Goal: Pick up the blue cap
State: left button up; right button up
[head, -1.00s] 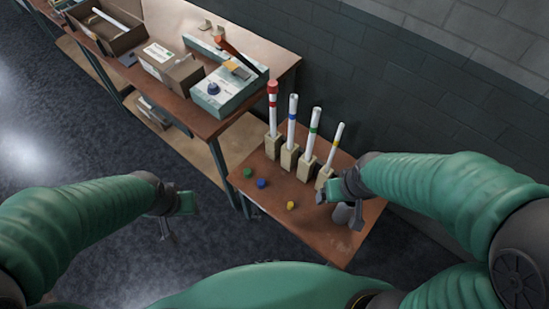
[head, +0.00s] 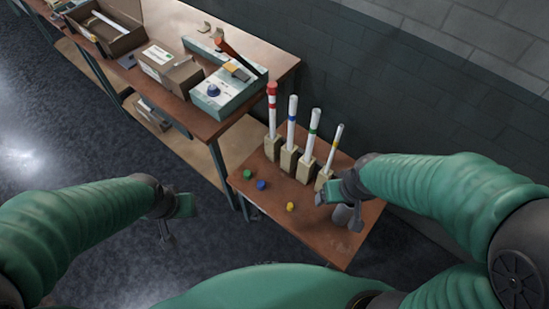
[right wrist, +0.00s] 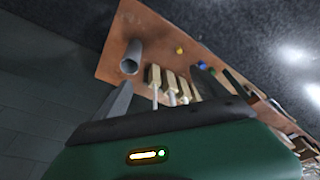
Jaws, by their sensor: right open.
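The blue cap (head: 261,185) lies on the small brown table (head: 335,247), between a green cap (head: 248,174) and a yellow cap (head: 291,207). It also shows, small, in the right wrist view (right wrist: 202,65). My right gripper (head: 338,208) is open and empty above the table's right part, by a grey cup, well to the right of the blue cap. Its two fingers also show in the right wrist view (right wrist: 160,90). My left gripper (head: 178,225) hangs over the floor, left of the table, its fingers apart with nothing between them.
Several white tubes with coloured bands stand in wooden blocks (head: 289,160) along the table's back; one has a red top (head: 271,88). The grey cup (right wrist: 130,58) stands near the right edge. A longer bench (head: 270,62) with boxes is at the left back. A brick wall stands behind.

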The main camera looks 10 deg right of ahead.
aim_at(261, 186)
jog(key=i+j+z, duration=0.2)
jog(key=j, duration=0.15)
jog(key=i+j+z, duration=0.2)
jog(key=j, duration=0.15)
jog(key=j+z, duration=0.2)
jog(key=j, duration=0.2)
jog(key=i+j+z, duration=0.15)
jog(key=j, duration=0.25)
jog(key=j+z, duration=0.2)
jog(key=j, duration=0.2)
jog(key=i+j, duration=0.05)
